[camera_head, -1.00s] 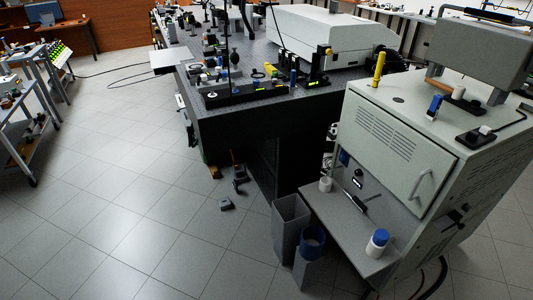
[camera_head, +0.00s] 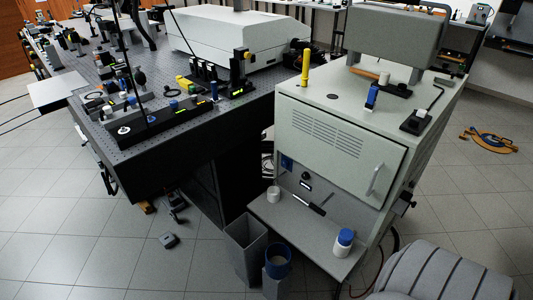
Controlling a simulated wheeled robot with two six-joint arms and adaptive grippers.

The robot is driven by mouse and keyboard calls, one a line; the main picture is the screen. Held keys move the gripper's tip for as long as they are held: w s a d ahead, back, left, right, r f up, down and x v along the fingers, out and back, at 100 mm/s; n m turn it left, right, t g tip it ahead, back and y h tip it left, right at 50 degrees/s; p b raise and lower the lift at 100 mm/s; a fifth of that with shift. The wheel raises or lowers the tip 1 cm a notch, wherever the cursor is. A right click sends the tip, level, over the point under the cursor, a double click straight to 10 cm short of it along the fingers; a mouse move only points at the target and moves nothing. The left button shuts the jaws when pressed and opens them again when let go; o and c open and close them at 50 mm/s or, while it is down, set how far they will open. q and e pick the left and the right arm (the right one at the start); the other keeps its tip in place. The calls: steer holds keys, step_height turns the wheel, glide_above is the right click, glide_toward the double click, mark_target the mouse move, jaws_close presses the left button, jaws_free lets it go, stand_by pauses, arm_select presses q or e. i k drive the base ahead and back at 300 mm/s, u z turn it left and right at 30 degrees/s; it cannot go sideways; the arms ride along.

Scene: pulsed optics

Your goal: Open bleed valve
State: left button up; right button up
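A pale grey cabinet (camera_head: 335,138) with a louvred front door and a bar handle stands right of centre. Under its door is an open recess with a small black round knob (camera_head: 306,175) on the back panel and a black-and-white part just below it. A black handle-like item (camera_head: 310,204) lies tilted on the shelf in front. I cannot tell which part is the bleed valve. Dark fittings (camera_head: 404,205) stick out from the cabinet's right side. Neither of my grippers is in view.
The cabinet's shelf (camera_head: 320,238) holds a white cup (camera_head: 273,194) and a blue-capped white jar (camera_head: 343,242). Grey bins (camera_head: 246,245) stand on the floor before it. An optical table (camera_head: 150,150) is at left. A grey ribbed seat (camera_head: 440,272) is at lower right. Floor at left is mostly clear.

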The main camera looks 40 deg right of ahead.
mark_target(285, 163)
steer(key=u, duration=0.05)
steer(key=i, duration=0.75)
steer(key=z, duration=2.75)
